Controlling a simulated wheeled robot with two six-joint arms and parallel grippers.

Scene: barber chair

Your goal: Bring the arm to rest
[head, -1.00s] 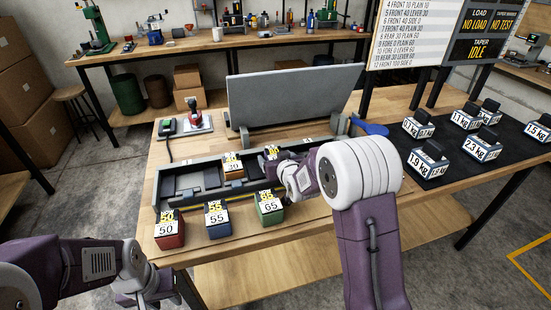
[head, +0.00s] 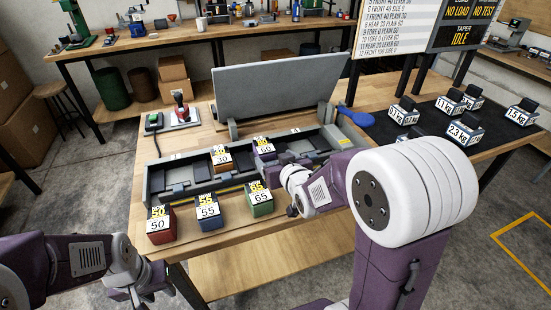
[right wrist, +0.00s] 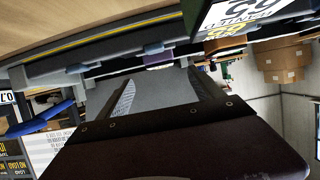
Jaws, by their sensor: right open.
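My right arm reaches in from the right in the head view. Its gripper (head: 294,208) is largely hidden by my own wrist, near the table's front edge to the right of the green 65 block (head: 262,203). In the right wrist view its two dark fingers (right wrist: 165,92) stand apart with nothing between them. My left gripper (head: 143,292) hangs low at the lower left, in front of the table and apart from the blocks; its fingers are too unclear to judge.
A grey tray (head: 160,180) holds an orange 30 block (head: 222,160) and a purple 60 block (head: 264,149). Red 50 (head: 160,226) and blue 55 (head: 208,213) blocks stand before it. Several weights stand on a black mat (head: 437,133) at right.

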